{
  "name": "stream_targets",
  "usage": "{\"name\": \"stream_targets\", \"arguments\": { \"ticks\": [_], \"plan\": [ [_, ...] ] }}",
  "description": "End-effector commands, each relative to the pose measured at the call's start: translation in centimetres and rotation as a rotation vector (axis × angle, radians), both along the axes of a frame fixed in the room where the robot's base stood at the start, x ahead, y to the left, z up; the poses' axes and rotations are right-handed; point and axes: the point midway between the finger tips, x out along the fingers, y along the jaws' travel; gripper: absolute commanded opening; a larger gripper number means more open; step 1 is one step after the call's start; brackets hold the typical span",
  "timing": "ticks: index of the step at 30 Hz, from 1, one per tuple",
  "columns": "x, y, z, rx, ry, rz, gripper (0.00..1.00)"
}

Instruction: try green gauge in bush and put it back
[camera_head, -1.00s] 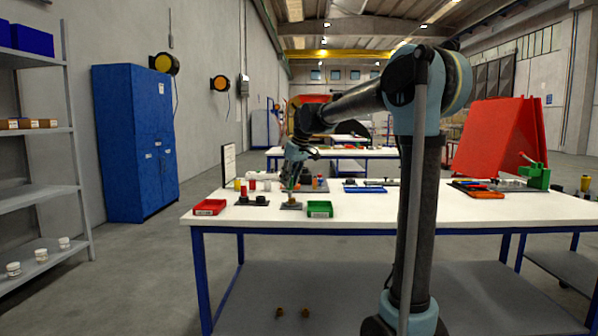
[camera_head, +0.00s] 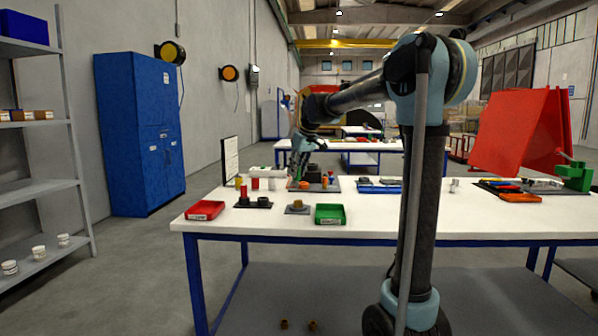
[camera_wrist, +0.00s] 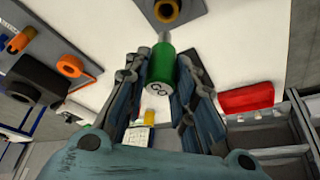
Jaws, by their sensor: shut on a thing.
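My gripper (camera_wrist: 160,75) is shut on the green gauge (camera_wrist: 160,68), a green cylinder with "GO" on its end and a grey pin at the far side. The brass bush (camera_wrist: 176,17) stands on a small grey plate at the top of the wrist view, and the gauge's pin is apart from it. In the head view the bush (camera_head: 297,204) sits on its plate (camera_head: 292,211) near the table's front edge. There my gripper (camera_head: 298,180) is behind and above the bush, near the grey gauge board (camera_head: 332,188); the gauge is hard to make out in it.
A red bin (camera_head: 205,210) and a green bin (camera_head: 330,214) flank the bush plate on the white table (camera_head: 440,215). A dark plate with a red piece (camera_head: 244,197) lies between. An orange ring (camera_wrist: 70,66) and a black block (camera_wrist: 36,78) are left in the wrist view.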

Motion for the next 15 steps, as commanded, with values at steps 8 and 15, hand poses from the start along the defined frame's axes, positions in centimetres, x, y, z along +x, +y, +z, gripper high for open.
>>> {"name": "stream_targets", "arguments": {
  "ticks": [8,15],
  "plan": [
    [0.21,-0.68,-0.01,0.0,0.0,-0.009,0.0],
    [0.23,-0.76,-0.62,0.0,0.0,-0.01,0.0]
  ]
}}
